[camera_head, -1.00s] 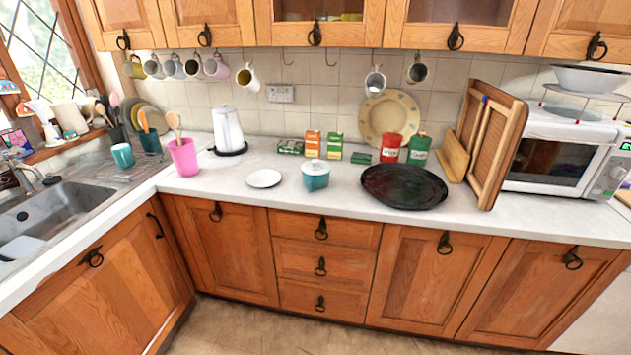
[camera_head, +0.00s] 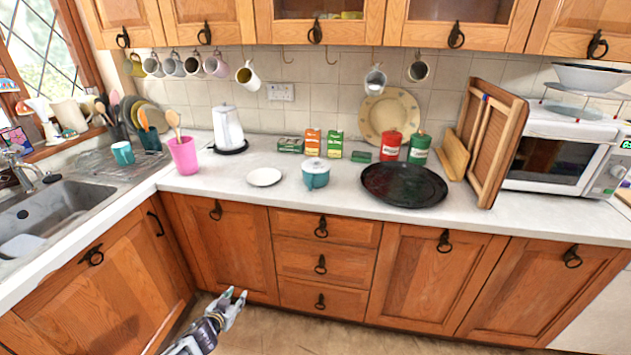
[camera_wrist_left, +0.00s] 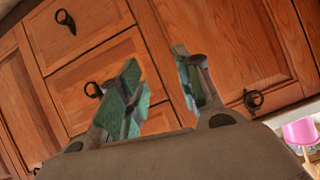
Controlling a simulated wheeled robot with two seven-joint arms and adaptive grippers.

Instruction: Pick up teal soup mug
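The teal soup mug (camera_head: 318,181) stands upright on the white counter, with a pale top and its handle toward the front. My left gripper (camera_head: 236,296) is low in front of the cupboard doors, below the counter edge and well apart from the mug. Its two fingers are spread with nothing between them; they also show in the left wrist view (camera_wrist_left: 154,70), against drawers and a door. The mug is not in the wrist view. My right gripper is not in view. A smaller teal cup (camera_head: 122,153) stands by the sink.
A white saucer (camera_head: 264,177) lies left of the mug and a black tray (camera_head: 404,186) lies to its right. Small boxes (camera_head: 335,145) stand behind. A pink cup with utensils (camera_head: 184,156) and a white kettle (camera_head: 228,130) are further left. The counter in front of the mug is clear.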

